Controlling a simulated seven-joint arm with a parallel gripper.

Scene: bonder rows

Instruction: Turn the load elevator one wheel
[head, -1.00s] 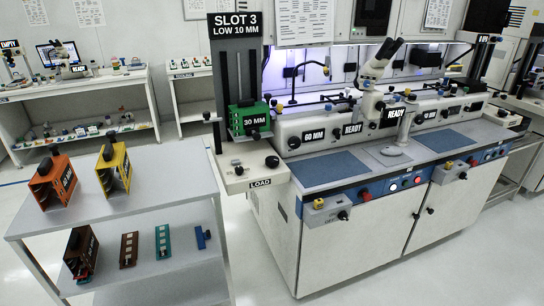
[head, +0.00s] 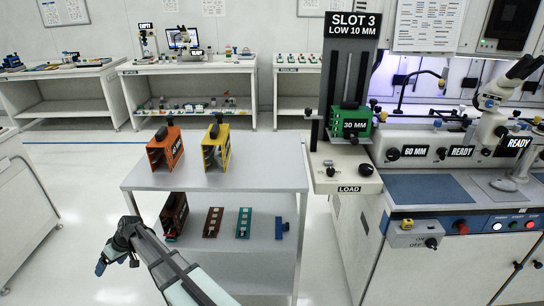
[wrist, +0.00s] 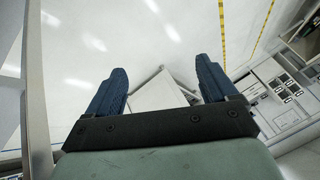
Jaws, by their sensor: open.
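The load elevator (head: 345,90) is a tall dark column under a "SLOT 3 LOW 10 MM" sign (head: 339,24), right of centre in the head view. It bears a green 30 MM magazine (head: 351,122) low down. On its pale base, marked LOAD (head: 349,189), a round black wheel (head: 366,170) sits at right and a smaller dark knob (head: 330,171) at left. My gripper (head: 117,266) is at lower left, far from the wheel, in front of the cart. In the wrist view its blue fingers (wrist: 161,78) are apart with nothing between them.
A grey cart (head: 250,178) stands between my gripper and the elevator. An orange magazine (head: 166,148) and a yellow magazine (head: 217,146) are on top; a brown magazine (head: 174,214) and several strips are below. The bonder bench (head: 430,225) is at right. Floor at left is clear.

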